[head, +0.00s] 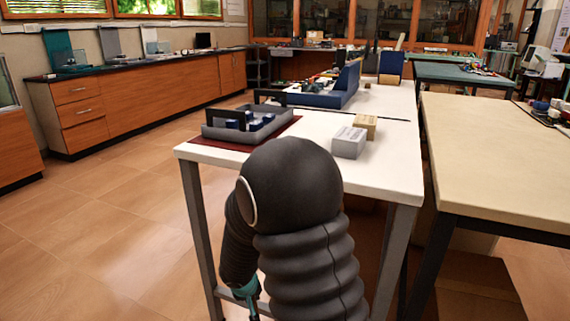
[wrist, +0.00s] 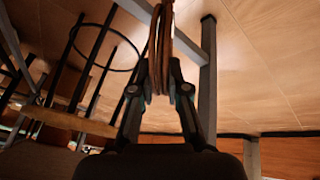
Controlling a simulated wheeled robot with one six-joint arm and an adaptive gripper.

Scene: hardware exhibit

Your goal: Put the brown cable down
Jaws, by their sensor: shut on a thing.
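The brown cable (wrist: 153,50) shows in the wrist view as a coiled bundle of loops between the fingers. My gripper (wrist: 161,75) is shut on it. The far end of the coil runs out of the top of the picture. In the head view my gripper (head: 248,292) hangs low at the front left of the white table, below the tabletop level. The cable cannot be made out in the head view.
The white table (head: 213,155) holds a grey tray (head: 210,132) on a dark red mat, a light grey box (head: 348,143), a tan box (head: 366,124) and a blue bin (head: 345,85). Its front is bare. A stool (wrist: 85,122) shows in the wrist view.

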